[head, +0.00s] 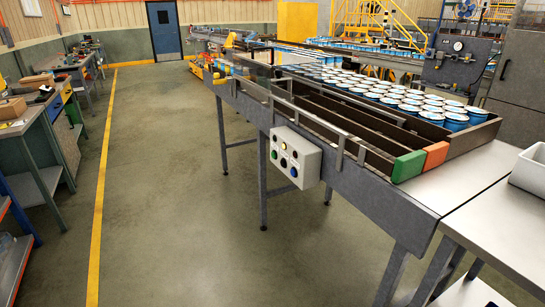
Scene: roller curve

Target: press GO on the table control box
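The control box (311,170) is a light grey box fixed to the near side of the long conveyor table (350,183), below its top edge. Its face carries several round buttons or lamps. A green one (274,155) is at the left, a yellow one (279,139) at the top and a blue one (294,172) at the lower right. A dark one sits between green and blue. Any lettering is too small to read, so I cannot tell which is GO. Neither of my grippers is in the head view.
Many blue cans with white lids (388,101) stand on the table. Green (408,166) and orange (436,155) end blocks close its lanes. A white bin (530,168) stands at the right edge. Workbenches (40,140) line the left. The floor (180,190) left of the table is clear.

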